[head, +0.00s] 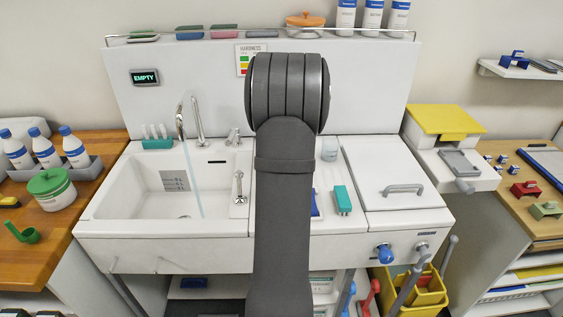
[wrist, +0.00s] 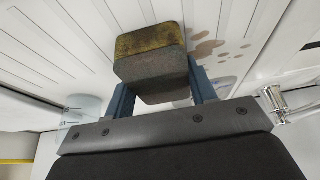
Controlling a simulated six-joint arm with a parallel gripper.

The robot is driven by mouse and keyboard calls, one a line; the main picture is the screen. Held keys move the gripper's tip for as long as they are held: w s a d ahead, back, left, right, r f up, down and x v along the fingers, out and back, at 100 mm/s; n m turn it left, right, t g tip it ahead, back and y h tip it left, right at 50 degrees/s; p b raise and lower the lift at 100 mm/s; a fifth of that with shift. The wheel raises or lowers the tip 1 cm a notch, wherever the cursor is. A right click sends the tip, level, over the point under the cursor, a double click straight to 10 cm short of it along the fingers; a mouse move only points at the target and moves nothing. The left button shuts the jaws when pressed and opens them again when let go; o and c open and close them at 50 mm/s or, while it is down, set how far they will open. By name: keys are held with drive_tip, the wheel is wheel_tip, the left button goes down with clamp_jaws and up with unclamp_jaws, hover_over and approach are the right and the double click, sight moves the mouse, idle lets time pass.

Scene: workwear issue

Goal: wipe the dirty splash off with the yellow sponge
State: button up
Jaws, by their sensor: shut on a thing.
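The sponge (wrist: 150,43), dull yellow on one face and grey-brown on the others, sits between the two blue fingers of my gripper (wrist: 158,78) in the wrist view. My gripper is shut on it. The dirty splash (wrist: 206,48) is a group of brown spots on the white grooved surface, just right of the sponge. I cannot tell whether the sponge touches that surface. In the head view my dark arm hides the gripper, the sponge and the splash.
A clear container (wrist: 82,108) stands left of my gripper and a chrome fitting (wrist: 272,102) to its right. In the head view, water runs from the tap (head: 181,120) into the white sink (head: 130,185). A teal block (head: 342,200) lies right of my arm.

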drive_tip(key=shift+r, duration=4)
drive_tip(key=s+d+r, duration=0.2)
drive_tip(key=s+d, duration=0.6)
drive_tip(key=d, duration=0.3)
drive_tip(key=s+d+r, duration=0.1)
drive_tip(key=s+d, duration=0.7)
drive_tip(key=d, duration=0.2)
hover_over(334, 179)
drive_tip(key=s, duration=0.1)
wheel_tip(334, 179, down, 7)
drive_tip(key=shift+s+a+r, duration=0.1)
drive_tip(key=shift+s, duration=0.05)
drive_tip(key=shift+f, duration=2)
drive_tip(key=shift+f, duration=0.1)
drive_tip(key=shift+f, duration=0.1)
drive_tip(key=o, duration=1.3)
